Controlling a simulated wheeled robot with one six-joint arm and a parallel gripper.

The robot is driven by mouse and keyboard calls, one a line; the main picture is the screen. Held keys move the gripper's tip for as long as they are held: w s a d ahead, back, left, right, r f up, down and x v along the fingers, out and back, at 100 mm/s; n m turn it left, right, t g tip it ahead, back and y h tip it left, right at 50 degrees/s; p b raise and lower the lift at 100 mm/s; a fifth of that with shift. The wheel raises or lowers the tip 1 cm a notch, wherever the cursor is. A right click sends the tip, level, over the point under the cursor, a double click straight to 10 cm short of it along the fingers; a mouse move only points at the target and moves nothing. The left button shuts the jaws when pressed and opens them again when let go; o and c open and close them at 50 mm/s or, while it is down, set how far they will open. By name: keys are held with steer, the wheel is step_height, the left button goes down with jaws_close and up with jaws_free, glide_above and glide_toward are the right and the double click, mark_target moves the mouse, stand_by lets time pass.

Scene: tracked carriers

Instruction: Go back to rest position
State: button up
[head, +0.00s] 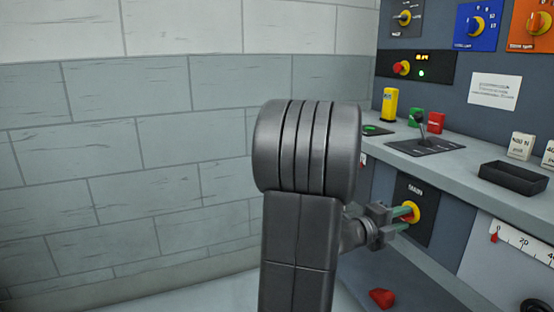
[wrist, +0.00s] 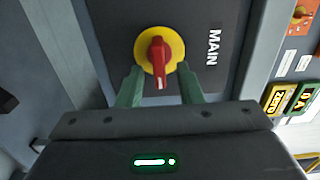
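My gripper (head: 403,211) is at the right of my dark arm in the head view, in front of the black MAIN panel. In the wrist view my gripper (wrist: 160,92) shows two green fingers spread apart, one on each side of the red handle (wrist: 158,62) of the yellow MAIN knob (wrist: 176,48). There is a gap between each finger and the handle, so nothing is gripped. The MAIN knob (head: 415,212) also shows in the head view, partly covered by the fingers.
A grey shelf (head: 462,160) juts out above the MAIN knob, with a joystick (head: 421,125), a black tray (head: 513,178) and several coloured blocks on it. A red object (head: 382,298) lies below. A block wall (head: 150,150) stands behind; the left side is free.

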steer(key=n+p, duration=0.1)
steer(key=n, duration=0.5)
steer(key=r+n+p, duration=0.1)
steer(key=n, duration=0.1)
steer(key=shift+w+a+n+p, duration=0.15)
steer(key=shift+a+n+p, duration=0.1)
steer(key=shift+n+p, duration=0.15)
steer(key=shift+f, duration=0.1)
steer(key=shift+a, duration=0.1)
